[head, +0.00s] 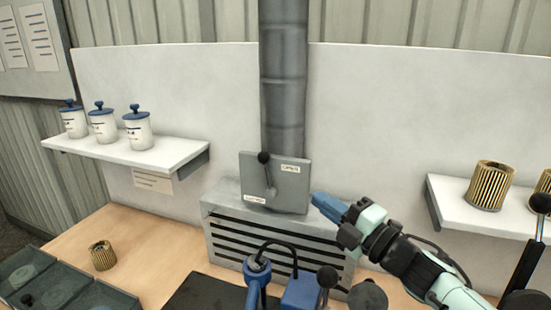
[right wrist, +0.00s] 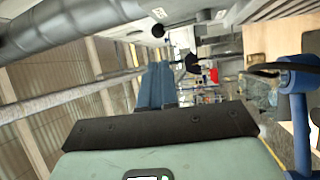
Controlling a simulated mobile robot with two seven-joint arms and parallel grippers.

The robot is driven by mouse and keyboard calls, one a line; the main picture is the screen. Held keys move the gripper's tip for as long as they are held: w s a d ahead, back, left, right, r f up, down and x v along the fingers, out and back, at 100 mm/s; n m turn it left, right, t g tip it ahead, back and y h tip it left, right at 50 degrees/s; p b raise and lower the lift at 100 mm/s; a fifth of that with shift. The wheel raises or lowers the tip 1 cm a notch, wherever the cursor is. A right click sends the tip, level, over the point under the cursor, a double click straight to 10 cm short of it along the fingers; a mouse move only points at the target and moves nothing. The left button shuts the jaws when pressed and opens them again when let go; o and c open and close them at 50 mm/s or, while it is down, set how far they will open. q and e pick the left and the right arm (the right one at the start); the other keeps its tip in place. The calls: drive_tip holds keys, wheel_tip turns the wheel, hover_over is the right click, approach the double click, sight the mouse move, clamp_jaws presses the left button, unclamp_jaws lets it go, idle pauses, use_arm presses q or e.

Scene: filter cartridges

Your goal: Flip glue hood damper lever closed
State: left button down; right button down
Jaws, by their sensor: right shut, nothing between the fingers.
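The damper lever (head: 267,175) stands on a grey plate (head: 293,190) at the foot of the duct. Its black knob is at the top, so the lever points up, leaning slightly left. One label sits at the plate's upper right and another at its lower left; the print is too small to read surely. My right gripper (head: 320,201) is shut and empty, just right of the plate and apart from the lever. In the right wrist view its blue fingers (right wrist: 157,70) lie together, with the black knob (right wrist: 157,31) beyond them. My left gripper is not in view.
A slatted grey hood box (head: 225,222) sits under the plate, with a vertical duct (head: 284,80) above. A blue fixture with a black hose (head: 257,272) stands in front. Shelves hold lidded jars (head: 138,128) at left and pleated cartridges (head: 490,186) at right.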

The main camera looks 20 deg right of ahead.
sight(268, 161)
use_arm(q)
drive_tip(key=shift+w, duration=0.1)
use_arm(e)
drive_tip(key=shift+r, duration=0.1)
drive_tip(key=shift+s, duration=0.1)
